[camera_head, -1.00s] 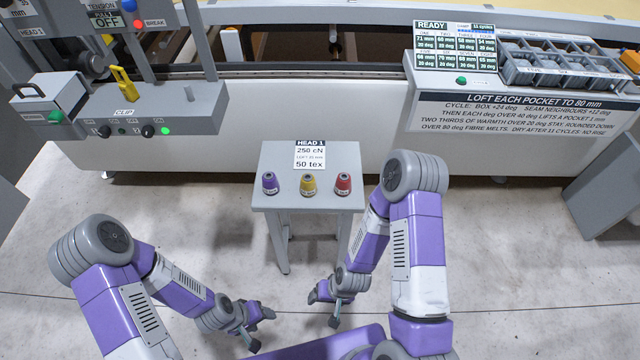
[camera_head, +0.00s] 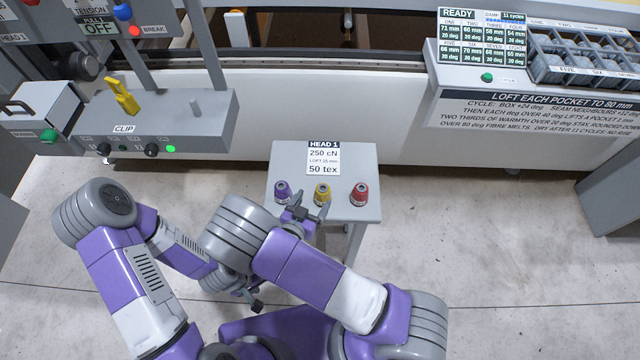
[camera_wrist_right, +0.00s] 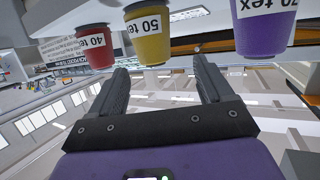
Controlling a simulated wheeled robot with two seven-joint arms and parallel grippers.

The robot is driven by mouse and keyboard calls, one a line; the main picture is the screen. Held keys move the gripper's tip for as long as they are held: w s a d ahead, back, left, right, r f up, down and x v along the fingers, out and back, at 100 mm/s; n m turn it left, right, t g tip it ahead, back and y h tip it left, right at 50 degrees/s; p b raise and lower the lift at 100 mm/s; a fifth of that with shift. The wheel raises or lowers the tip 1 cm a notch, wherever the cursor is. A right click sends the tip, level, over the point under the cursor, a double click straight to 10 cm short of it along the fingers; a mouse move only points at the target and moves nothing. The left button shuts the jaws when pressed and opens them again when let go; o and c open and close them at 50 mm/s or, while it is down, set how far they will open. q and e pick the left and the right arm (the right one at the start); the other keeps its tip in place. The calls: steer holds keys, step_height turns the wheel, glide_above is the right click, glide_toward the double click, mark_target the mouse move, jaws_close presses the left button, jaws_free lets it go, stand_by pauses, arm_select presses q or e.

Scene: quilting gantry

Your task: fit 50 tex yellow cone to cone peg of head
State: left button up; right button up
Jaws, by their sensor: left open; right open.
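The yellow cone (camera_head: 322,196) stands upright on the small grey stand, between the purple cone (camera_head: 282,191) and the red cone (camera_head: 361,195). In the right wrist view the yellow cone (camera_wrist_right: 148,36), labelled 50 tex, appears upside down just beyond the fingertips, roughly between their lines. My right gripper (camera_head: 300,210) is open and empty at the stand's front edge, just left of the yellow cone; its fingers also show in the wrist view (camera_wrist_right: 160,75). My left gripper (camera_head: 254,304) is open, low and away from the stand. A short grey peg (camera_head: 196,108) stands on the head's ledge.
The stand (camera_head: 368,160) carries a card reading HEAD 1, 250 cN, 50 tex. The head's ledge (camera_head: 215,128) has a yellow clip lever (camera_head: 122,95) and knobs. A control panel and pocket tray (camera_head: 570,80) are at right. The floor right of the stand is clear.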

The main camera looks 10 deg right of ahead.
mark_target(320, 194)
steer(key=shift+w+d+f, duration=0.15)
steer(key=shift+w+d, duration=0.2)
steer(key=shift+d, duration=0.35)
steer(key=b+x, duration=0.1)
steer(key=x, duration=0.4)
steer(key=shift+d, duration=0.1)
steer(key=shift+c, duration=0.5)
steer(key=c, duration=1)
